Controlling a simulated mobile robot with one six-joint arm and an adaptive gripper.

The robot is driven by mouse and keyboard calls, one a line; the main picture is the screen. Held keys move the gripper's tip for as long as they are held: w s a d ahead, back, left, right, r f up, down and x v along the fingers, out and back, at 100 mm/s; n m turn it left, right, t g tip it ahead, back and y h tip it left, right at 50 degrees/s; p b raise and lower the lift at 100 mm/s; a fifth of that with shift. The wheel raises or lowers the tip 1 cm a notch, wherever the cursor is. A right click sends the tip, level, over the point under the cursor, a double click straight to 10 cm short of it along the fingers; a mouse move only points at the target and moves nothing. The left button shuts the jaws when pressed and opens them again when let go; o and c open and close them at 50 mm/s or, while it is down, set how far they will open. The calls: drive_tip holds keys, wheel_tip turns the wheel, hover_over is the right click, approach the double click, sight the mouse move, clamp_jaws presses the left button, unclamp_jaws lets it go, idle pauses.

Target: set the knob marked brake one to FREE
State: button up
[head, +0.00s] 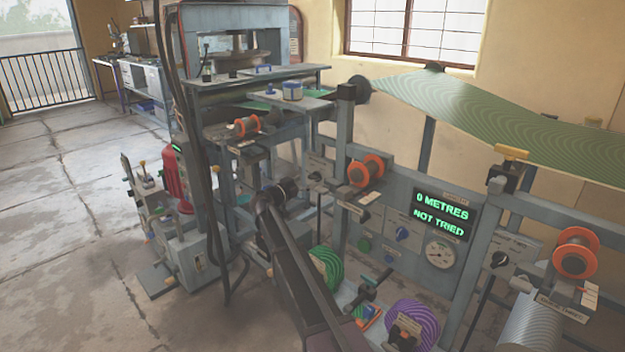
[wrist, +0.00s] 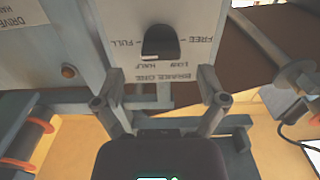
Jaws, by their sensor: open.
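The brake one knob (wrist: 162,42) is a dark, rounded knob on a pale label plate (wrist: 190,72) in the wrist view. Its lettering appears upside down: FREE and FULL beside the knob, LOW and HALF below it, BRAKE ONE lowest. A small white mark shows at the knob's lower left edge, near the HALF lettering; its exact setting is hard to read. My gripper (wrist: 160,97) is open and empty, its two fingers apart below the knob in the picture and not touching it. In the head view I cannot pick out this knob for certain.
A frame with orange-flanged spools (head: 366,171) and a display (head: 441,214) reading 0 METRES, NOT TRIED stands right of my arm. Green (head: 327,268) and purple (head: 411,322) rolls sit low nearby. A bracket (wrist: 285,70) shows at the wrist view's right. The left floor is open.

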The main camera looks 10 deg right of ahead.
sight(311, 179)
drive_tip(key=shift+x, duration=2.1)
drive_tip(key=c, duration=1.2)
